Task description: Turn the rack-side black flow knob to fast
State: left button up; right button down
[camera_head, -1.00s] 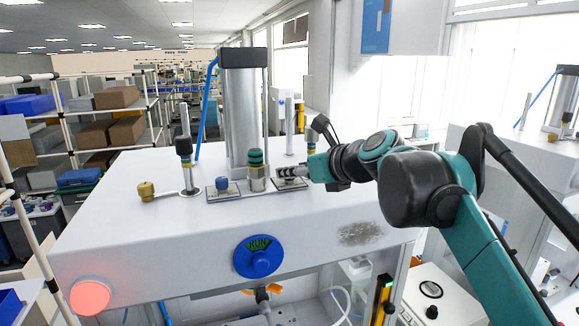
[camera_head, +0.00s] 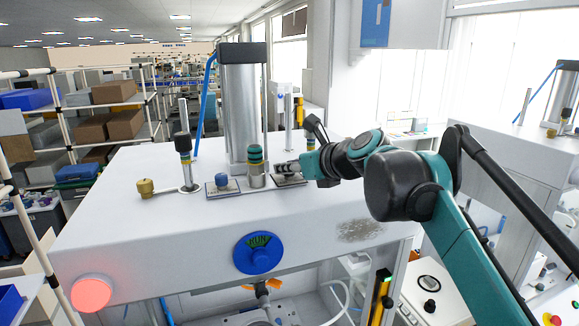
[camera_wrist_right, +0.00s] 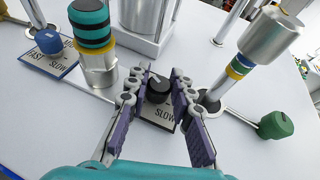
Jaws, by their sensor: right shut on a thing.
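The black flow knob (camera_wrist_right: 158,86) stands on a small label plate (camera_wrist_right: 158,117) in the right wrist view. The word SLOW shows on the near side of the plate; the rest of its lettering is covered. My right gripper (camera_wrist_right: 159,90) comes from above with its two purple-padded fingers on either side of the knob, shut on it. In the head view the right gripper (camera_head: 284,169) is over the plate (camera_head: 290,181), and the knob is hidden behind the fingers. My left gripper is not in view.
A blue knob (camera_wrist_right: 48,41) on a FAST/SLOW plate and a teal-striped metal cylinder (camera_wrist_right: 97,62) stand left of the gripper. A tilted-looking metal post (camera_wrist_right: 268,38) and a green knob (camera_wrist_right: 276,123) are close on the right.

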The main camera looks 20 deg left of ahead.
jog(key=n+g+y+p, duration=0.1)
jog(key=n+g, duration=0.1)
jog(key=shift+w+r+n+g+y+p, duration=0.1)
jog(key=shift+w+n+g+y+p, duration=0.05)
jog(key=shift+n+g+y+p, duration=0.85)
jog(key=shift+n+g+p, duration=0.2)
jog(key=shift+n+g, duration=0.7)
jog(key=c, duration=1.3)
grip_release()
jog(key=shift+a, duration=0.15)
jog(key=v, duration=1.1)
jog(key=shift+d+r, duration=0.1)
jog(key=shift+d, duration=0.3)
